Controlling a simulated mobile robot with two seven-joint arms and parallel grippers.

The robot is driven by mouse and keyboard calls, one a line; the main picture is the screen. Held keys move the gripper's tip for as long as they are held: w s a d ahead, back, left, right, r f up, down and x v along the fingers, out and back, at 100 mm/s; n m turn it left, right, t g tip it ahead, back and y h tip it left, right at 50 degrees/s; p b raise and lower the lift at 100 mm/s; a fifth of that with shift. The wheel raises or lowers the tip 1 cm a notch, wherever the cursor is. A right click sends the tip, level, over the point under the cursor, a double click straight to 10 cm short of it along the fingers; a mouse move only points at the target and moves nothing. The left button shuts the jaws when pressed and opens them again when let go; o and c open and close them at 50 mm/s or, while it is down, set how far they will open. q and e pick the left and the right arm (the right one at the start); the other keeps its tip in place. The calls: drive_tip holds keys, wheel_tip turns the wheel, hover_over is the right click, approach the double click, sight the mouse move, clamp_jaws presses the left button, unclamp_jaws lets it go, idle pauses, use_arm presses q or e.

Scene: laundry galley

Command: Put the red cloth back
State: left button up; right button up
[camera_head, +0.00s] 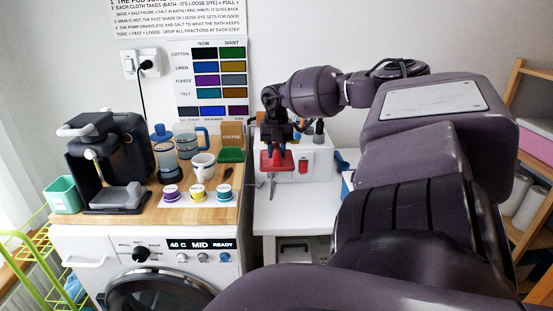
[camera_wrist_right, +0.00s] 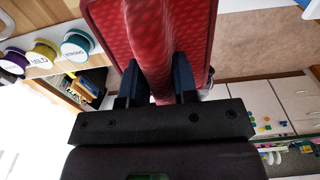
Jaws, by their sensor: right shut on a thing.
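The red cloth (camera_head: 277,161) hangs in front of a white box on the white side table, to the right of the wooden counter. My right gripper (camera_head: 276,145) comes from above and is shut on it. In the right wrist view the red cloth (camera_wrist_right: 150,38) fills the top middle, with a raised fold pinched between the two dark fingers of my right gripper (camera_wrist_right: 157,85). I cannot tell whether the cloth touches anything below. My left gripper is not in view.
The white box (camera_head: 318,166) has a red switch. The white table (camera_head: 296,212) is mostly clear. A wooden shelf (camera_head: 530,205) is at right.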

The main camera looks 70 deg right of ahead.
drive_tip(key=shift+s, duration=0.1)
drive_tip(key=shift+f+h, duration=0.3)
wheel_tip(320, 180, down, 15)
drive_tip(key=b, duration=0.5)
drive_tip(key=shift+r, duration=0.2)
drive_tip(key=shift+f+b, duration=0.3)
drive_tip(key=shift+f, duration=0.05)
wheel_tip(320, 180, down, 4)
drive_tip(key=shift+r+b, duration=0.1)
drive_tip(key=shift+b, duration=0.55)
drive_tip(key=shift+f, duration=0.3)
drive_tip(key=shift+r, duration=0.1)
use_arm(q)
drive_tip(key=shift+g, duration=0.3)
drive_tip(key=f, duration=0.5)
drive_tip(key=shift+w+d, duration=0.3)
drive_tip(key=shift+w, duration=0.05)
